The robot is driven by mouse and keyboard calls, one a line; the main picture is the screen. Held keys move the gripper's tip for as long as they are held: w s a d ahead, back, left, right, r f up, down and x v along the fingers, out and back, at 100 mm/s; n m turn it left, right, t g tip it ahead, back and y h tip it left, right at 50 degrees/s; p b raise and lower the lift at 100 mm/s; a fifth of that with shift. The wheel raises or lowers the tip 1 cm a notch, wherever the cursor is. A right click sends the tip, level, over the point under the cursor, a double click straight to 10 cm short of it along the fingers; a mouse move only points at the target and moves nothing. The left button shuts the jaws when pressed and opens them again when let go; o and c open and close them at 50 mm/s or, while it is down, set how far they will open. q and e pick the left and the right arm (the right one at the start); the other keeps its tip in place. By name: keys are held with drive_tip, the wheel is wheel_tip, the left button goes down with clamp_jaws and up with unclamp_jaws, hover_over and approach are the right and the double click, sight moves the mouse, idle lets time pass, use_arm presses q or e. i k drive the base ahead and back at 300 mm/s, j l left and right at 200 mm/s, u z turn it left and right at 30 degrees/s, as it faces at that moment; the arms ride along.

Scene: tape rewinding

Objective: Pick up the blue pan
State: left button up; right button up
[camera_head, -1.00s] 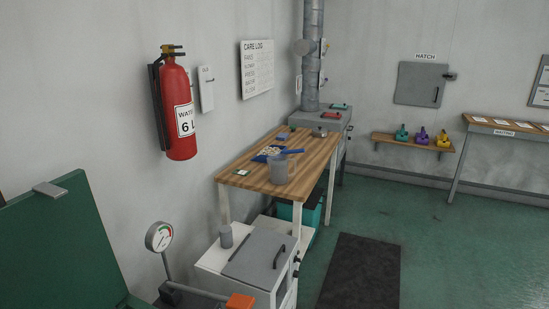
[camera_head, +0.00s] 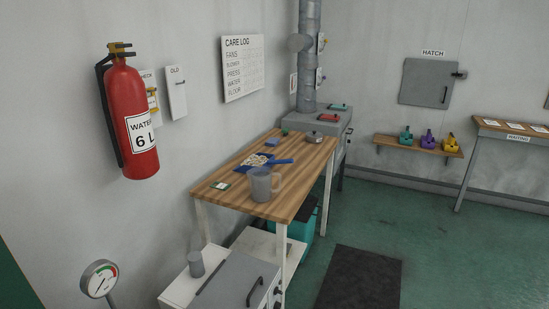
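A blue pan (camera_head: 249,165) lies on the wooden table (camera_head: 228,178), with pale bits in it. Its blue handle (camera_head: 281,162) points to the right. A grey mug (camera_head: 262,184) stands in front of the pan, near the table's front edge. Neither of my grippers is in view.
A grey lidded pot (camera_head: 315,137) and a small blue block (camera_head: 272,142) are at the table's far end. A white cabinet with a grey lid (camera_head: 230,280) stands before the table. A gauge (camera_head: 99,279) and a fire extinguisher (camera_head: 130,115) are at left. A dark mat (camera_head: 360,280) lies on open floor.

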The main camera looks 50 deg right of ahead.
sight(260, 159)
drive_tip(key=i+l, duration=0.1)
drive_tip(key=l, duration=0.9)
drive_tip(key=i+l, duration=0.15)
drive_tip(key=l, duration=0.35)
drive_tip(key=i+l, duration=0.1)
drive_tip(key=l, duration=0.4)
drive_tip(key=i+l, duration=0.1)
drive_tip(key=l, duration=0.4)
